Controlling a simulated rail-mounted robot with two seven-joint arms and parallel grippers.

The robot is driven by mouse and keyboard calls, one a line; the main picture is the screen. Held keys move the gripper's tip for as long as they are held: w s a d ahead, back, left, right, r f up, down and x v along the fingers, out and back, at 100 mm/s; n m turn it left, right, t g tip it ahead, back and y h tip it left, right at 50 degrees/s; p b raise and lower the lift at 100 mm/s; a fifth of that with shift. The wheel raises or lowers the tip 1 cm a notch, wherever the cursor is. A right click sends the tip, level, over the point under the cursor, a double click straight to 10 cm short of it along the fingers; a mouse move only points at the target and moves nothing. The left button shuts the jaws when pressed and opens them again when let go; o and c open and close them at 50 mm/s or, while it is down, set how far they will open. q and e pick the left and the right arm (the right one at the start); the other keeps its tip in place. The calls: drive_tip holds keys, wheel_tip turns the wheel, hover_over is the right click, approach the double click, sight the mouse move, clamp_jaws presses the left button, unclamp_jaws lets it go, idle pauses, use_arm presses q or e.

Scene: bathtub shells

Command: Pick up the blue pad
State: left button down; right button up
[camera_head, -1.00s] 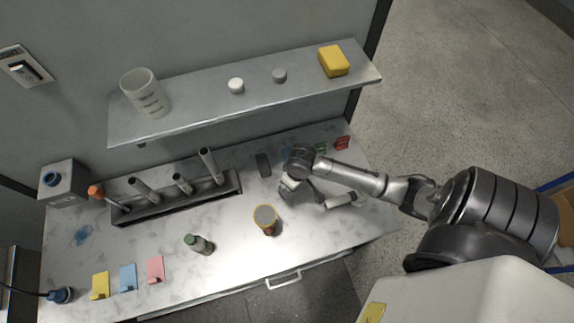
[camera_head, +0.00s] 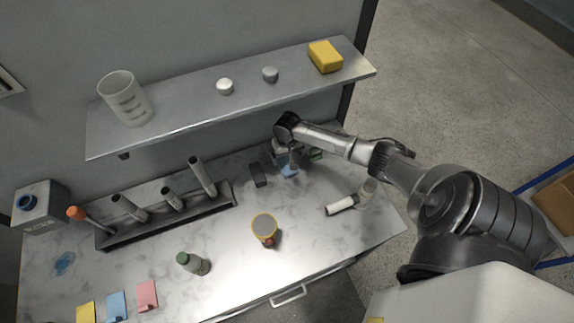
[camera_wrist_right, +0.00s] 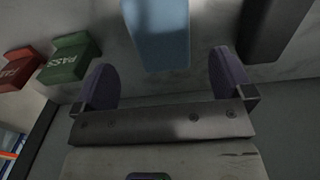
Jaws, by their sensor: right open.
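A light-blue block or pad (camera_head: 289,170) lies on the marble counter under the shelf, partly covered by my right gripper (camera_head: 285,154) in the head view. In the right wrist view the blue piece (camera_wrist_right: 160,38) is ahead of my right gripper (camera_wrist_right: 163,78), lined up between its two spread fingers. The fingers are open and empty, and a gap shows between them and the blue piece. Another flat light-blue pad (camera_head: 117,307) with a dark clip-like mark lies at the counter's front left. My left gripper is not in view.
A dark block (camera_head: 258,174) lies left of the blue piece. Green PASS (camera_wrist_right: 68,58) and red (camera_wrist_right: 18,68) blocks stand on its other side. The shelf (camera_head: 190,104) overhangs behind. A cup (camera_head: 265,228) and white cylinder (camera_head: 341,205) stand or lie nearer.

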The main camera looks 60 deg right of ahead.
sight(287, 163)
drive_tip(key=f, duration=0.4)
drive_tip(key=shift+s+a+f, duration=0.1)
drive_tip(key=shift+a+f, duration=0.15)
drive_tip(key=shift+f, duration=0.55)
drive_tip(key=shift+c, duration=0.2)
drive_tip(key=c, duration=1)
drive_tip(key=shift+r, duration=0.1)
